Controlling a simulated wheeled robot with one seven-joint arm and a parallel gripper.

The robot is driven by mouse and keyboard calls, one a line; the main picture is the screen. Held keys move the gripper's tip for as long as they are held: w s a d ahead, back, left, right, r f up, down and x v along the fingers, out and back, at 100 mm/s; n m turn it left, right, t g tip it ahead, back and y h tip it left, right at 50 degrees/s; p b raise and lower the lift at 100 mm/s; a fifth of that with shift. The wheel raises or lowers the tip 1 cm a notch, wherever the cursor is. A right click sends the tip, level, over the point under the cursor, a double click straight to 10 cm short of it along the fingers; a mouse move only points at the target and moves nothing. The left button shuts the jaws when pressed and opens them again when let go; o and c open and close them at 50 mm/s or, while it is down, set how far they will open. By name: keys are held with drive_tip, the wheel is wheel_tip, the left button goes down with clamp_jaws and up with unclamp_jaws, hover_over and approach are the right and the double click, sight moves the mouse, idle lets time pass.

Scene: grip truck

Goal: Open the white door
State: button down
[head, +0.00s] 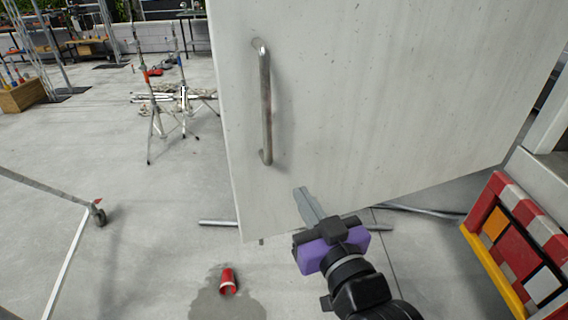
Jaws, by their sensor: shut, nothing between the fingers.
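The white door (400,100) fills the upper middle and right of the head view. A vertical metal bar handle (266,105) is fixed near its left edge. The door panel hangs above the floor, with floor showing below its bottom edge. My gripper (303,192) is shut and empty, its fingers pointing up and left, in front of the door's lower part. It appears below and to the right of the handle, apart from it. I cannot tell whether the fingertips touch the door.
A red cup (227,281) lies on a wet patch of floor below the door. A red, white and yellow barrier (515,245) stands at the right. Tripod stands (160,110) and a wooden crate (22,96) are at the left. Open concrete floor lies left of the door.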

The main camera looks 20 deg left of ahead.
sight(279, 157)
drive_tip(key=p+x, duration=0.1)
drive_tip(key=x, duration=1)
drive_tip(key=shift+d+p, duration=0.1)
drive_tip(key=shift+p, duration=0.3)
